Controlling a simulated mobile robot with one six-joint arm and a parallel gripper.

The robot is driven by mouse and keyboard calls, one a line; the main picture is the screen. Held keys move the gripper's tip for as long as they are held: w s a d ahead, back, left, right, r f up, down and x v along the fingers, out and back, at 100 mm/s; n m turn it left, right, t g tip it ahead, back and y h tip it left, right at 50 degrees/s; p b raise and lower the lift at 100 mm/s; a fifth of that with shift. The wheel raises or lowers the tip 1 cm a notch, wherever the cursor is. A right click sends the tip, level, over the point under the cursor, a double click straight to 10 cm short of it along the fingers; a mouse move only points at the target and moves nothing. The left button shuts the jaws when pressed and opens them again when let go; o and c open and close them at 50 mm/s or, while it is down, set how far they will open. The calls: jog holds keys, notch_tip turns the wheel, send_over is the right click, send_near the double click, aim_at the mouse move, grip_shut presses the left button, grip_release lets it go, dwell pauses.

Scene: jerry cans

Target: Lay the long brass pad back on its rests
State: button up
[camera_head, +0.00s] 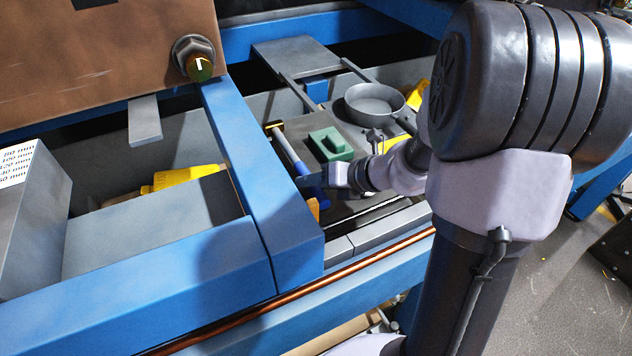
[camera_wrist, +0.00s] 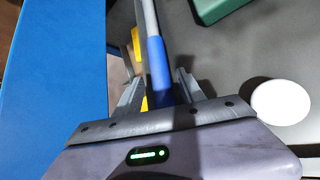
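I cannot make out with certainty which piece is the long brass pad. A long copper-brown bar (camera_head: 330,262) runs along the front blue beam in the head view. My gripper (camera_head: 308,183) is low over the grey tray, beside a blue-handled tool (camera_head: 298,168). In the wrist view my gripper (camera_wrist: 160,88) has its two fingers spread apart. The tool's blue handle (camera_wrist: 158,72) passes between or below them, with gaps at both sides. I cannot tell how far below it lies. A yellow piece (camera_wrist: 137,45) also shows beside the handle.
A green block (camera_head: 330,144) and a round grey pan (camera_head: 375,102) lie in the tray beyond my gripper. A blue crossbeam (camera_head: 245,170) stands left of it. A yellow object (camera_head: 185,178) lies in the left bay. A white disc (camera_wrist: 281,102) is at right in the wrist view.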

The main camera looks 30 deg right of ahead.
jog(key=p+v, duration=0.7)
jog(key=v, duration=1)
jog(key=shift+s+p, duration=0.2)
jog(key=shift+p, duration=0.2)
